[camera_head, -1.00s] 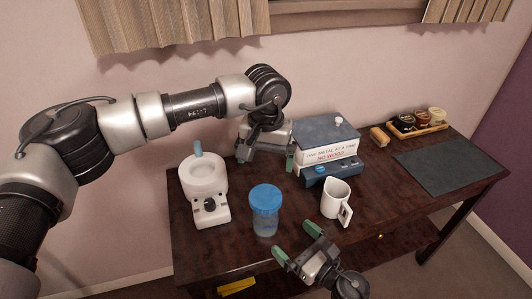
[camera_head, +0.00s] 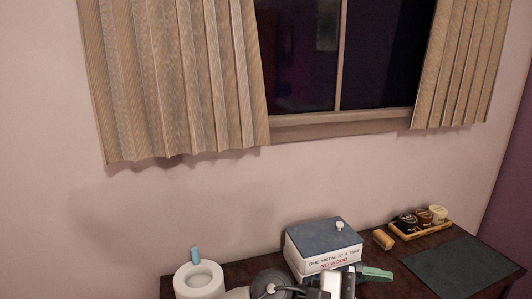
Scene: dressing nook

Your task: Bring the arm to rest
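My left gripper (camera_head: 362,275) shows at the bottom edge of the head view, in front of the book stack. One green fingertip points right. The other finger is not clear, so I cannot tell whether it is open or shut. The dark wrist joint of this arm lies to its left, cut by the frame's bottom edge. My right gripper is out of view.
The table (camera_head: 435,238) fills the bottom right. A book stack (camera_head: 322,240) with a small white knob, a white ring-topped device (camera_head: 198,281), a small tan block (camera_head: 383,239), a tray of jars (camera_head: 422,231) and a dark mat (camera_head: 460,267) are on it. Curtains (camera_head: 175,75) hang above.

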